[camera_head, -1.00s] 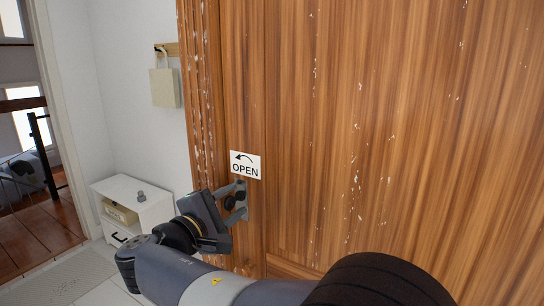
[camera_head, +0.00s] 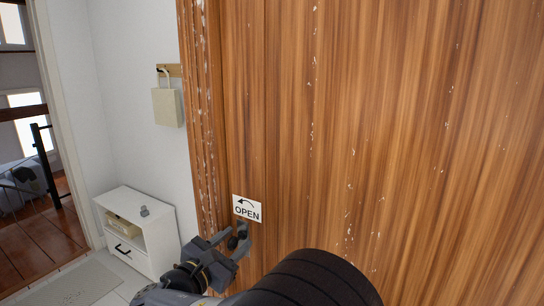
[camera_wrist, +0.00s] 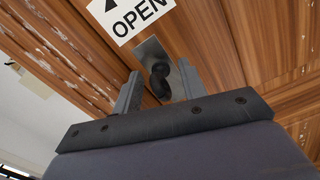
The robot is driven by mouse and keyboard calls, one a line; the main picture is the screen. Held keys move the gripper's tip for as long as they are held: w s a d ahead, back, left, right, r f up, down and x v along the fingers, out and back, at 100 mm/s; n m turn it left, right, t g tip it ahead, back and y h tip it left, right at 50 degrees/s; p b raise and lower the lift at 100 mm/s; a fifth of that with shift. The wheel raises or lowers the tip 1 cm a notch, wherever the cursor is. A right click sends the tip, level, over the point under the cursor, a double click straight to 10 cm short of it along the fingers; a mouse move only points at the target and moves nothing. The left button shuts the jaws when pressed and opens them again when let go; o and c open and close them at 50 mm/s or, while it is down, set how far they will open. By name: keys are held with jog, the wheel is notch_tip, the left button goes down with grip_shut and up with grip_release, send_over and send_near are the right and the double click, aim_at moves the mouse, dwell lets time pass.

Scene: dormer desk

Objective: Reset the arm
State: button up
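My gripper (camera_head: 234,243) is at the wooden door (camera_head: 350,130), just below the OPEN sign (camera_head: 247,209). In the wrist view its two fingers (camera_wrist: 159,85) are spread apart. A dark round knob or lock (camera_wrist: 160,80) on a grey metal plate (camera_wrist: 150,50) shows between them. I see gaps between the knob and the fingers, so the gripper looks open and empty. How far the fingertips stand from the door is hard to tell. My arm fills the bottom of the head view and hides the lower door.
A white cabinet (camera_head: 157,243) with a small grey object (camera_head: 144,211) on top stands left of the door. A pale bag (camera_head: 168,107) hangs from a wall hook. A mat (camera_head: 80,287) lies on the floor. An open doorway is at far left.

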aim_at(228, 247)
jog(key=n+p, duration=0.3)
jog(key=shift+r, duration=0.2)
jog(key=shift+b+v, duration=0.4)
jog(key=shift+v, duration=1.15)
jog(key=shift+f, duration=0.15)
